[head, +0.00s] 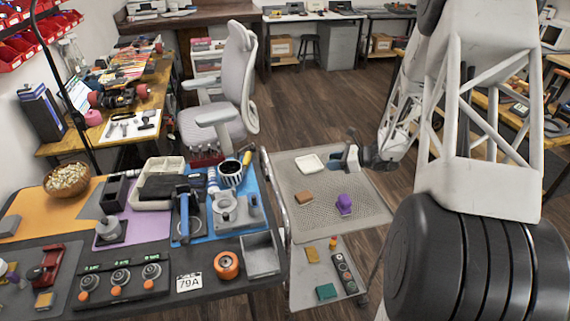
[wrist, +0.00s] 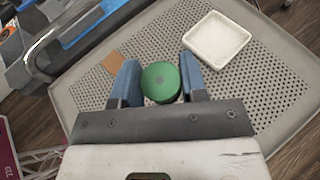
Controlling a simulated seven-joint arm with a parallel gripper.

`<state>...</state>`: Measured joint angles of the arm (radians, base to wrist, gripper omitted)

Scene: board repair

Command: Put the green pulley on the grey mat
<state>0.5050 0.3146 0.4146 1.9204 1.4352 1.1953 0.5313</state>
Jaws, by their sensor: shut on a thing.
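The green pulley (wrist: 160,82) is a round green disc between the two blue finger pads of my gripper (wrist: 160,88) in the wrist view. My gripper is shut on it and holds it over the perforated cart top. In the head view my gripper (head: 346,160) is over the far right part of the cart, and the pulley cannot be made out there. The grey mat (head: 28,253) lies at the front left of the dark workbench in the head view, with a red tool and small parts on it.
The cart top (head: 350,222) carries a white tray (head: 311,163), a brown block (head: 304,197) and a purple part (head: 344,204). Between cart and grey mat, the bench holds a grey bin (head: 262,256), an orange roll (head: 227,265), gauges and a blue-handled tool (head: 184,212).

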